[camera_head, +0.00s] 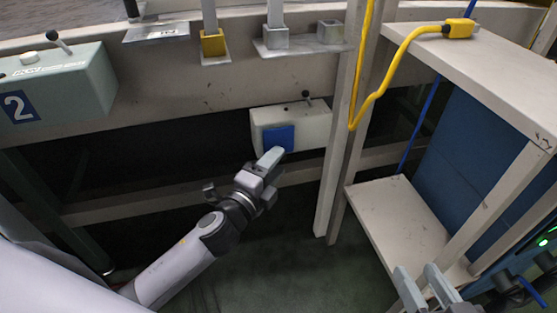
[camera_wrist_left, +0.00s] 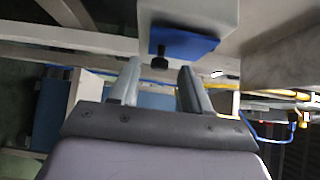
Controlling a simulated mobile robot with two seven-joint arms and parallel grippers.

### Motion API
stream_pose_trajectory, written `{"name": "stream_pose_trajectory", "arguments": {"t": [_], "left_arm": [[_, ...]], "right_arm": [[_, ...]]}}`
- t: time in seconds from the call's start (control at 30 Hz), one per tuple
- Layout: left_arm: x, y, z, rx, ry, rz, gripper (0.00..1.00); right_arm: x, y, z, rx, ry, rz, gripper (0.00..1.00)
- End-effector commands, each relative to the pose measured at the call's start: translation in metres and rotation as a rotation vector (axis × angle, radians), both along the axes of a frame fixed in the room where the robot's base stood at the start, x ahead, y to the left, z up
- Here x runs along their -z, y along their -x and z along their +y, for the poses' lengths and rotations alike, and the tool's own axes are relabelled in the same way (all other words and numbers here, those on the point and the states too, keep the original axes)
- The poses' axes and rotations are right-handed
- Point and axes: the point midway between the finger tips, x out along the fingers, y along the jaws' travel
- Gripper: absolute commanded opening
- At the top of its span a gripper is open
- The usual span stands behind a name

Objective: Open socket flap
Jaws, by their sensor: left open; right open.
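The blue socket flap (camera_head: 279,139) is on the front of a white box (camera_head: 315,122) mounted on the frame's lower rail. It looks closed in the head view. In the left wrist view the flap (camera_wrist_left: 200,45) lies just beyond the fingertips, with a small black knob (camera_wrist_left: 159,63) by its edge, seen between the fingers. My left gripper (camera_head: 268,160) is open and empty, just below and in front of the flap. Whether a finger touches it I cannot tell. My right gripper (camera_head: 420,284) is open and empty at the bottom right, away from the box.
A yellow plug (camera_head: 459,28) lies on the white shelf top (camera_head: 490,65), its yellow cable (camera_head: 395,65) hanging past a post (camera_head: 340,150). A grey box marked 2 (camera_head: 80,83) is at the left. A lever (camera_head: 307,96) stands on the white box. Lower shelf (camera_head: 395,215) is clear.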

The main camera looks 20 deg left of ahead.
Motion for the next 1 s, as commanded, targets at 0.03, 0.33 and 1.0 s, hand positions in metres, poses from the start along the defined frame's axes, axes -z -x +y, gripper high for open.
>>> {"name": "stream_pose_trajectory", "arguments": {"t": [0.03,0.33,1.0], "left_arm": [[0.001,-0.006,-0.001,0.000,0.000,-0.001,0.47],[0.000,-0.020,-0.004,0.000,0.001,0.001,0.47],[-0.001,-0.019,-0.004,0.000,0.005,0.007,0.00]], "right_arm": [[0.001,0.000,-0.001,0.000,0.003,-0.003,0.43],[0.000,0.001,-0.001,0.003,0.009,-0.012,0.43],[-0.004,0.001,-0.001,0.000,0.002,-0.010,0.43]]}}
